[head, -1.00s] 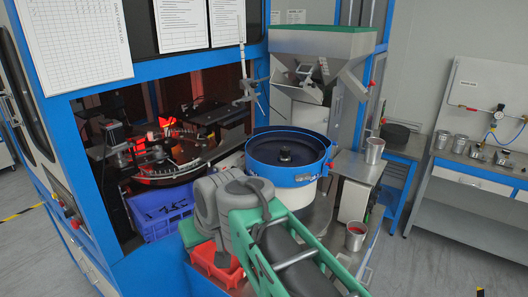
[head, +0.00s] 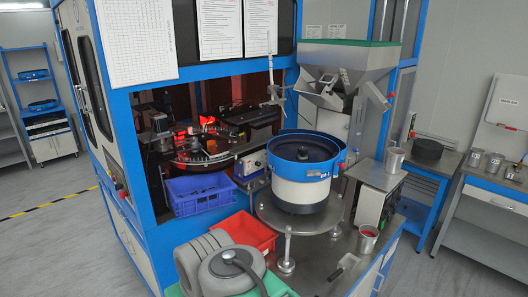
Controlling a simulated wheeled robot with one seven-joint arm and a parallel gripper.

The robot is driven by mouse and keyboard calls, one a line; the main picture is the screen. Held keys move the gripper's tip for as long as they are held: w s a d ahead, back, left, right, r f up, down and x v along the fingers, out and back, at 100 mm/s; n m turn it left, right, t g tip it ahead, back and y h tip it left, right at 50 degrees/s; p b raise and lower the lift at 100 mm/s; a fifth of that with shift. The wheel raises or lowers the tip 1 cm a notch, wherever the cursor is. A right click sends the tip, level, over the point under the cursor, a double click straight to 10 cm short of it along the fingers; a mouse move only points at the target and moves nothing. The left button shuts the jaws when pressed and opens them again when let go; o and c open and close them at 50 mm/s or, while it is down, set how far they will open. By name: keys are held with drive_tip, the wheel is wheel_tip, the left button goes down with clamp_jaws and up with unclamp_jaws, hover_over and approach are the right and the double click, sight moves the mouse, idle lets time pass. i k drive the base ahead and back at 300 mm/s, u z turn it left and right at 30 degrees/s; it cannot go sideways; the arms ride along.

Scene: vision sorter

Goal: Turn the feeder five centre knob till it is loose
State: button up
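A round feeder bowl (head: 339,157) with a blue rim and a white lower body stands on a round metal plate to the right of the sorter's opening. A small dark centre knob (head: 303,154) shows inside the bowl, in the middle of its dark floor. I cannot tell from here whether the knob is tight or loose. The small label on the bowl's front is too small to read surely. My grey arm links show at the bottom left, in front of and below the bowl. My gripper is not in view, and nothing touches the knob.
A blue crate (head: 199,194) and a red bin (head: 247,232) stand left of the bowl. A metal hopper (head: 345,58) hangs above and behind it. A metal cup (head: 367,240) stands at the right on the metal bench (head: 318,268). Clear floor lies at the left.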

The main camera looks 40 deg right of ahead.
sight(302, 151)
drive_tip(key=u, duration=2.9)
drive_tip(key=k, duration=2.45)
